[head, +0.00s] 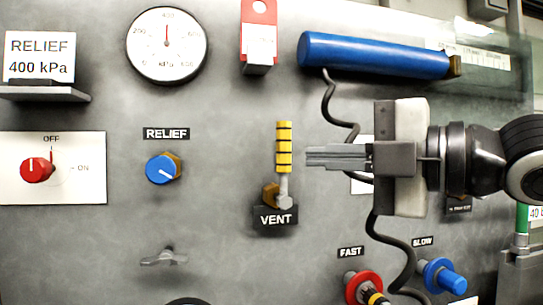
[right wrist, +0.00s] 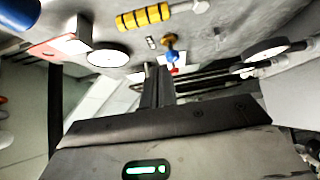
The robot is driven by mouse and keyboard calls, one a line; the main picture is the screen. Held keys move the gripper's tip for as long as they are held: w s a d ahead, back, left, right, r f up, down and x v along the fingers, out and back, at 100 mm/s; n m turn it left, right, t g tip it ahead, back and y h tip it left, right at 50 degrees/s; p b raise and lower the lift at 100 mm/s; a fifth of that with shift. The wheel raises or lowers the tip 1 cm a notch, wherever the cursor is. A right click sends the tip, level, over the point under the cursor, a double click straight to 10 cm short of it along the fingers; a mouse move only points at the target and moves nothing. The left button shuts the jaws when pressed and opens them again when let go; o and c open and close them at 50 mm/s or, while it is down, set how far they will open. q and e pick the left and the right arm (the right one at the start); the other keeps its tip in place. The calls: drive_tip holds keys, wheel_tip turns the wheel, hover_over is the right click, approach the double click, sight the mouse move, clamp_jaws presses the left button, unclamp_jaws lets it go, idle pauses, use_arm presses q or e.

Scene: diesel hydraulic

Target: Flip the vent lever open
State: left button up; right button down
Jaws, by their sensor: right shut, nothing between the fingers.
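The vent lever (head: 284,148) has a yellow handle with black bands and stands upright above its brass base and the VENT label (head: 276,219) in the head view. In the right wrist view the yellow lever (right wrist: 145,16) shows at the top, beyond the fingers. My right gripper (head: 308,156) is shut and empty. Its fingertips point left and lie just right of the lever's lower handle in the head view; whether they touch it I cannot tell. My right gripper also shows in the wrist view (right wrist: 157,70). My left gripper is not in view.
A blue cylinder (head: 375,56) with a black coiled cord hangs above my right gripper. A blue relief knob (head: 161,169), a gauge (head: 167,45) and a red switch knob (head: 37,169) are to the left. Red (head: 362,287) and blue (head: 443,277) fittings sit below right.

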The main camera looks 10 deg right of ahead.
sight(285, 154)
drive_tip(key=x, duration=0.2)
drive_tip(key=d+p+x, duration=0.1)
drive_tip(key=x, duration=0.2)
drive_tip(key=w+x, duration=0.1)
drive_tip(key=x, duration=0.2)
drive_tip(key=shift+w+r, duration=0.2)
drive_tip(key=shift+w, duration=0.1)
drive_tip(key=shift+w+d+p, duration=0.2)
drive_tip(key=shift+d+p, duration=0.1)
drive_tip(key=shift+d, duration=0.25)
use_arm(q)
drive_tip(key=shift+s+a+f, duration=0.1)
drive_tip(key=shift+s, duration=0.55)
use_arm(e)
drive_tip(key=shift+d, duration=0.1)
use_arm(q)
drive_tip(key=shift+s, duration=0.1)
